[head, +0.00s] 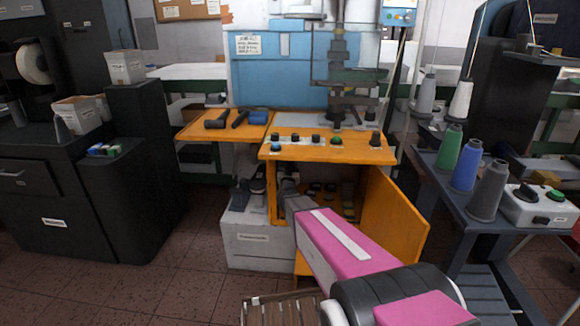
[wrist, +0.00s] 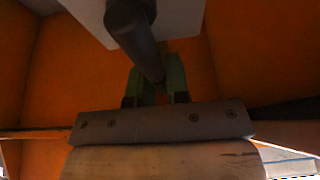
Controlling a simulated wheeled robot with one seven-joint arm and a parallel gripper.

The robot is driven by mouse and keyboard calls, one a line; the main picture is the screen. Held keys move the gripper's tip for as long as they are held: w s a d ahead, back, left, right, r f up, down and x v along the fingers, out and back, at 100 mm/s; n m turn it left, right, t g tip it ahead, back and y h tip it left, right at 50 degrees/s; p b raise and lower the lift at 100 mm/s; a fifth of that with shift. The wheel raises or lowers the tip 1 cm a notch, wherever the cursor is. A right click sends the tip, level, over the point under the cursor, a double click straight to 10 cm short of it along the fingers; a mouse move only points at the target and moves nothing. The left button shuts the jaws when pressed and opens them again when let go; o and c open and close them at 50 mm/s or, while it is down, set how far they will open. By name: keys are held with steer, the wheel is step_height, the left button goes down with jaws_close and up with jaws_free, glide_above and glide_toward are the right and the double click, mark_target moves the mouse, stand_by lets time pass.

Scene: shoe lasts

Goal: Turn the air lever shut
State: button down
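In the wrist view, a dark grey rounded bar (wrist: 132,27), which looks like the air lever, hangs down from a pale block (wrist: 185,18) at the top. Its narrower lower end reaches the green fingers of my gripper (wrist: 160,86). The fingers stand close together, with the lever end overlapping the narrow gap between them. I cannot tell whether they clamp it or only stand around it. In the head view, my pink arm reaches into the lower front of the orange machine cabinet (head: 325,151). The lever and fingertips cannot be made out there.
An orange door panel (head: 385,220) stands open at the cabinet's right, close to my arm. A grey box (head: 255,238) sits on the floor at the left. A cart (head: 455,205) with thread cones stands at the right. Orange walls surround my gripper in the wrist view.

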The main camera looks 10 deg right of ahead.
steer(key=m+h, duration=0.1)
steer(key=m, duration=0.1)
steer(key=d+m+g+h, duration=0.1)
steer(key=m, duration=0.1)
steer(key=d+m+h, duration=0.1)
steer(key=m, duration=0.1)
steer(key=shift+s+d+f+m, duration=0.25)
steer(key=shift+s+m, duration=0.1)
steer(key=shift+m, duration=0.05)
steer(key=c, duration=1.1)
jaws_free()
steer(key=v, duration=1.1)
steer(key=shift+w+a+r, duration=0.1)
steer(key=shift+r, duration=0.05)
